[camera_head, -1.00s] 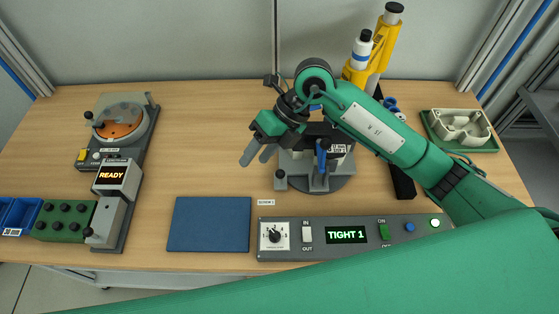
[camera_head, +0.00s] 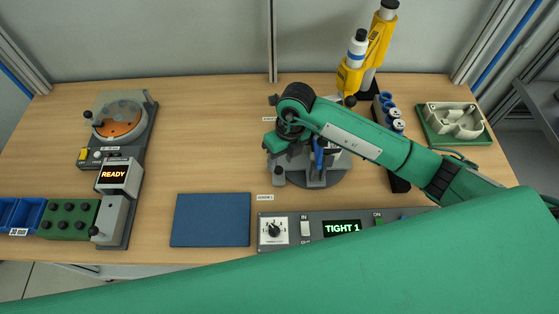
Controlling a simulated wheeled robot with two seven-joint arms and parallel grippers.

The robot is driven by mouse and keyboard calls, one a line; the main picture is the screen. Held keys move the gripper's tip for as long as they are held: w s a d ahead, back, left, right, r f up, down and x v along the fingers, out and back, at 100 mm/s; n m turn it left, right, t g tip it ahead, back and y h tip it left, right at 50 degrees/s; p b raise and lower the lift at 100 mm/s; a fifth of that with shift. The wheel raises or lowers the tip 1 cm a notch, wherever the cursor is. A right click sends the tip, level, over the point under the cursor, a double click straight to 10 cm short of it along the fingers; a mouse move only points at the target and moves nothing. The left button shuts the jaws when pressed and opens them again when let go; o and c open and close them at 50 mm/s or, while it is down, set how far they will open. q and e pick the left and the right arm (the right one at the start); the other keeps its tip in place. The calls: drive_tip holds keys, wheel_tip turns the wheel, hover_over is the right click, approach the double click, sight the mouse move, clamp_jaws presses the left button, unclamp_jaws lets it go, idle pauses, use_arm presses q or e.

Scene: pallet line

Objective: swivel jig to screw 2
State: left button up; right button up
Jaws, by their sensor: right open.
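The jig (camera_head: 318,178) is a grey fixture on a round dark base at the middle right of the bench, with a blue lever (camera_head: 318,152) standing on it. A small grey post (camera_head: 279,177) stands at its front left. My right gripper (camera_head: 272,148) is over the left side of the jig, its fingers pointing down and left; it is open, with its fingertips largely hidden. My right arm covers the back and top of the jig. A label, too small to read surely, lies in front of the jig. My left gripper is not seen.
A control panel (camera_head: 293,231) in front reads TIGHT 1. A blue mat (camera_head: 210,220) lies left of it. A screw feeder (camera_head: 120,125) and a READY display (camera_head: 115,174) stand at left. A yellow screwdriver holder (camera_head: 376,45) and a green tray (camera_head: 430,135) are at right.

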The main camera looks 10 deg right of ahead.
sight(279, 167)
drive_tip(key=shift+s+a+f+p, duration=0.1)
drive_tip(key=shift+a+f+p, duration=0.05)
drive_tip(key=shift+f, duration=0.65)
drive_tip(key=shift+a+f+p, duration=0.1)
drive_tip(key=shift+f+p, duration=0.05)
drive_tip(key=shift+f, duration=0.65)
clamp_jaws()
